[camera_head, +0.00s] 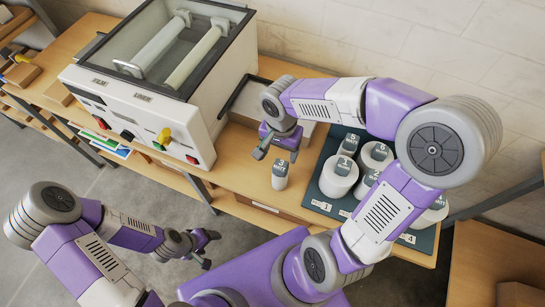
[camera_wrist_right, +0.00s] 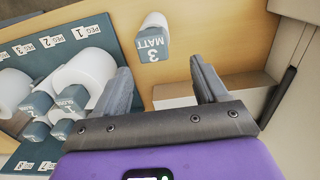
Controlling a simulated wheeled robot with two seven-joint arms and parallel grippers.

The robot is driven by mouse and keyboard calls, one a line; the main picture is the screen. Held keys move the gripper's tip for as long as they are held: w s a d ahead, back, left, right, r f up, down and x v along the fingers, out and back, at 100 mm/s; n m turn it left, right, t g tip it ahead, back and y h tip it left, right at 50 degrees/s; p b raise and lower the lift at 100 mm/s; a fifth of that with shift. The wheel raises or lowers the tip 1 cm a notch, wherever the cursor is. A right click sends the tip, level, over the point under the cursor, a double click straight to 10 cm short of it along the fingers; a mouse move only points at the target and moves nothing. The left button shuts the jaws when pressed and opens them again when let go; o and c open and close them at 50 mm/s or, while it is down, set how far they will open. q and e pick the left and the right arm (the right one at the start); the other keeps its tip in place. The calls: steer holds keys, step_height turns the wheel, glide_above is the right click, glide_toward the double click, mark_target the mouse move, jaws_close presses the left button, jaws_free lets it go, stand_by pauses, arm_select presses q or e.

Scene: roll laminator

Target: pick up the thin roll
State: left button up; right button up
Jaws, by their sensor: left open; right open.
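A thin white roll with a grey tag reading 3 MATT (camera_head: 280,175) stands by itself on the wooden bench, left of the dark peg board. In the right wrist view the thin roll (camera_wrist_right: 154,22) is beyond the fingertips, roughly in line with the gap between them. My right gripper (camera_head: 277,150) is open and empty, just behind and above the roll in the head view; its open fingers (camera_wrist_right: 160,66) also show in the wrist view, apart from the roll. My left gripper (camera_head: 207,248) is open and empty, low in front of the bench, far from the roll.
The dark board (camera_head: 324,181) holds several thicker white rolls (camera_head: 338,178) with grey tags, right of the thin roll. The white laminator (camera_head: 150,110) stands at the left with two rollers inside. A white box-like part (camera_wrist_right: 175,97) lies near my right fingers. Bench around the thin roll is clear.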

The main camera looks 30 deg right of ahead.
mark_target(281, 164)
steer(key=shift+s+f, duration=0.9)
steer(key=shift+s, duration=0.1)
steer(key=f, duration=0.4)
steer(key=shift+w+a+b, duration=0.2)
steer(key=shift+w+b, duration=0.1)
steer(key=shift+b, duration=0.1)
steer(key=shift+s+f, duration=0.15)
steer(key=shift+f, duration=0.15)
steer(key=shift+c, duration=1.2)
jaws_close()
